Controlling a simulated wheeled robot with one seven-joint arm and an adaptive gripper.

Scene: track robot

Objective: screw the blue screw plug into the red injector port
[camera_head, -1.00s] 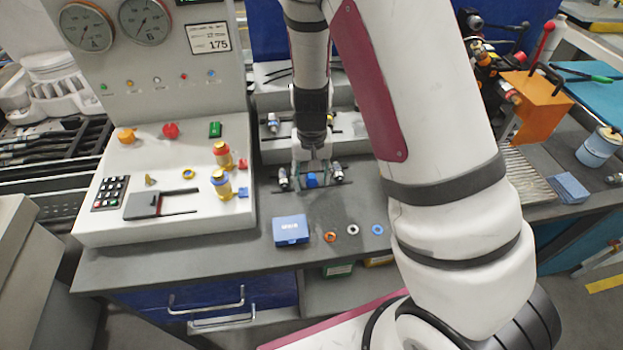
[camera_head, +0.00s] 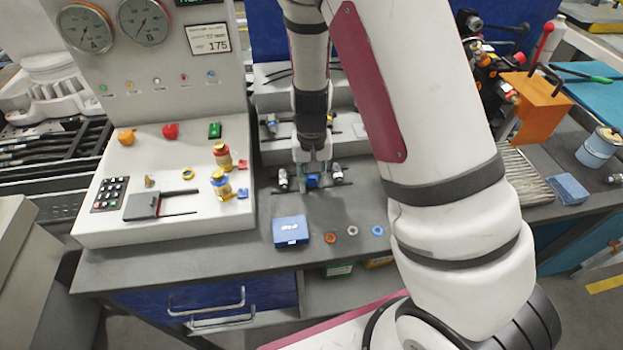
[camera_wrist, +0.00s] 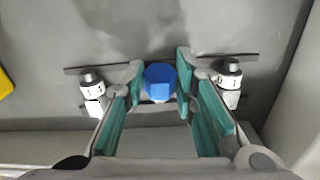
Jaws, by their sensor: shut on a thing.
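The blue screw plug (camera_wrist: 160,82) shows a faceted blue head in the wrist view. It also shows small in the head view (camera_head: 312,181), low at the front of the bench rack. My gripper (camera_wrist: 158,80) is shut on it, with one teal-lined finger at each side; it is at the same place in the head view (camera_head: 313,178). The lower part of the plug is hidden. A brass fitting with a red collar and a red tag (camera_head: 222,155), which looks like the red injector port, stands on the white console to the left. It is outside the wrist view.
A similar fitting with a blue collar (camera_head: 220,183) stands just in front of the red one. Black-and-white capped parts flank my gripper, left (camera_wrist: 92,88) and right (camera_wrist: 229,78). A blue box (camera_head: 290,230) and several rings lie nearer the bench edge.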

